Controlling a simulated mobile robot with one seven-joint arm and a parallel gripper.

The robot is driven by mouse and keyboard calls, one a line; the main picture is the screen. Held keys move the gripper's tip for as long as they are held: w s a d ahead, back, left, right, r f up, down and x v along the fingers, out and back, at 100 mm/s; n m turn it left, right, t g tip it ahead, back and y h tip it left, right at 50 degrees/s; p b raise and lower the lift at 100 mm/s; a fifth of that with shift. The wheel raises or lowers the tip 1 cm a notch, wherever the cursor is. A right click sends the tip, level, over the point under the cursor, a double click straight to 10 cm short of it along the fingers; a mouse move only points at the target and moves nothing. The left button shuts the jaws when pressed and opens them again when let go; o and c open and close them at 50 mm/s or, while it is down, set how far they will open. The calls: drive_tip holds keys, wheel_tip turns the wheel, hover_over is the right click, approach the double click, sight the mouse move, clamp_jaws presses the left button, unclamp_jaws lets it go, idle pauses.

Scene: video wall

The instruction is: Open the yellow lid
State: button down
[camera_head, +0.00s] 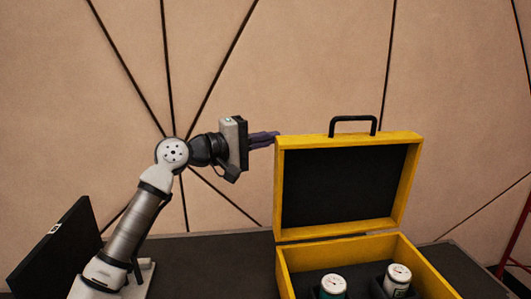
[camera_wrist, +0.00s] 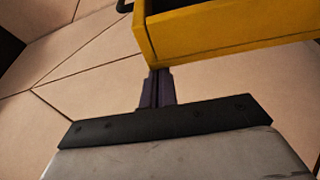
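The yellow lid (camera_head: 411,185) stands raised, roughly upright, on the yellow case (camera_head: 283,269) in the head view. Its inside is black, and a black handle (camera_head: 353,120) is on its top edge. In the wrist view the lid (camera_wrist: 200,35) fills the top right. My gripper (camera_head: 264,139) is at the lid's upper left edge, its purple fingers pointing right. In the wrist view the fingers (camera_wrist: 158,88) lie close together with nothing seen between them. Their tips are at the lid's corner; I cannot tell whether they touch it.
Two canisters, one with a teal body (camera_head: 333,286) and one white (camera_head: 397,280), stand in the open case. A panelled wall (camera_head: 300,60) stands behind. A red frame (camera_head: 516,240) is at the far right.

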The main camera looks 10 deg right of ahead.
drive_tip(key=shift+s+r, duration=0.1)
drive_tip(key=shift+s, duration=0.25)
